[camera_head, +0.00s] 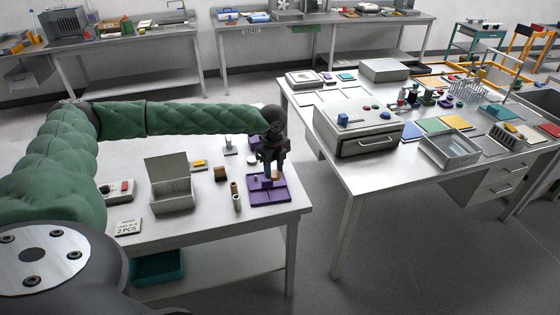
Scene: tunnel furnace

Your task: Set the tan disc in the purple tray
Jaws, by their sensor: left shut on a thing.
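The purple tray (284,194) lies near the right edge of the left table. My left gripper (274,167) points down over the tray from above and is shut. A small pale tan piece, which looks like the tan disc (275,174), shows between its fingertips, low over the tray. I cannot tell whether the disc touches the tray floor. The fingers and wrist hide part of the disc and the tray's far side. My right gripper is not in view.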

